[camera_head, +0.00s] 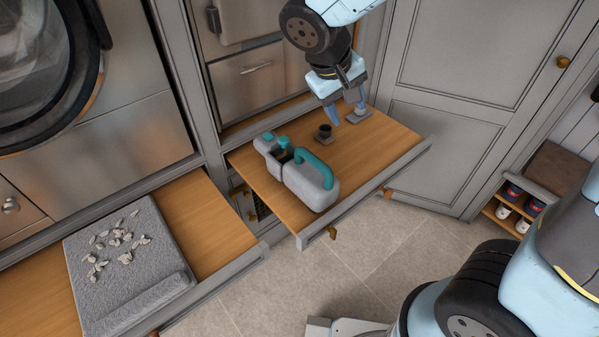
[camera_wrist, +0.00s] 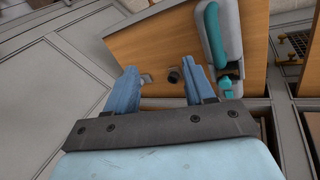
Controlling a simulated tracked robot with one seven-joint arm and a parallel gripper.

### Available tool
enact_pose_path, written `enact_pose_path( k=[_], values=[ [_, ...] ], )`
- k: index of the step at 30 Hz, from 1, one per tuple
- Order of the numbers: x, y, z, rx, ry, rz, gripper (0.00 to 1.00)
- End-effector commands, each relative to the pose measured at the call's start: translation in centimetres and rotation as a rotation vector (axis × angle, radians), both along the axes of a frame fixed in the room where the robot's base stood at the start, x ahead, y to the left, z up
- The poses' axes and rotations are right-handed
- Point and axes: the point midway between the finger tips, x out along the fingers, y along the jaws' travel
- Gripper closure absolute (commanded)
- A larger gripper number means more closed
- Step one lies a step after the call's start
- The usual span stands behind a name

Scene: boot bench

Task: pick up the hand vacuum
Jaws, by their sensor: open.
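The hand vacuum (camera_head: 310,183) is grey with a teal handle and lies on a pulled-out wooden shelf (camera_head: 376,153). It also shows at the upper right of the wrist view (camera_wrist: 232,35), beyond the right finger. My gripper (camera_head: 347,114) is open and empty above the back right part of the shelf, behind and to the right of the vacuum, apart from it. In the wrist view its two blue fingers (camera_wrist: 160,90) point toward the shelf. A small dark round piece on a grey base (camera_head: 324,132) stands between the vacuum and my gripper.
A second small grey piece (camera_head: 359,114) sits by my fingers. A lower pulled-out drawer (camera_head: 207,215) at left holds a grey slab (camera_head: 150,262) with pale fragments (camera_head: 118,240). A closed cabinet door (camera_head: 430,150) stands right. Shoes (camera_head: 512,193) sit in a cubby.

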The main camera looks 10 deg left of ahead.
Motion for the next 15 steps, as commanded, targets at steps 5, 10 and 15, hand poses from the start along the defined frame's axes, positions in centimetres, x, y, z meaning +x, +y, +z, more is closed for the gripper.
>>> enact_pose_path(
  k=[5,10,15],
  values=[
    [-1.5,6.1,-3.5,-0.095,-0.023,0.125,0.47],
    [-3.1,9.9,-5.8,-0.149,-0.053,0.204,0.47],
    [-3.8,11.4,-6.9,-0.172,-0.07,0.24,0.47]
  ],
)
